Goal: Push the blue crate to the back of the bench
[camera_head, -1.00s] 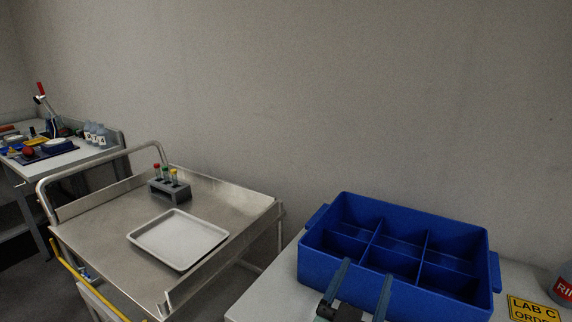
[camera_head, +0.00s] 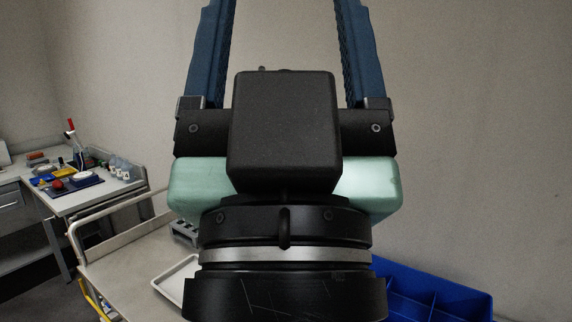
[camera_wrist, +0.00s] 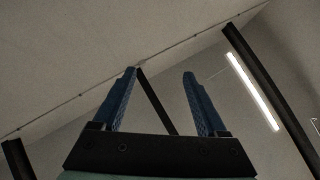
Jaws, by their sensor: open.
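The blue crate (camera_head: 447,292) is at the lower right of the head view, with inner dividers showing. My raised arm hides its left part, and the frame's bottom edge cuts it off. My gripper (camera_head: 282,15) fills the middle of the head view, pointing up, with its two blue fingers wide apart and nothing between them. In the wrist view my gripper (camera_wrist: 160,80) is also open and empty, facing the ceiling. It is well clear of the crate.
A steel cart (camera_head: 120,262) stands left of the crate, holding a white tray (camera_head: 172,283) and a grey tube rack (camera_head: 184,232), both partly hidden by my arm. A bench (camera_head: 95,196) with bottles and small items is at far left. A bare wall stands behind. The wrist view shows a ceiling lamp (camera_wrist: 252,90).

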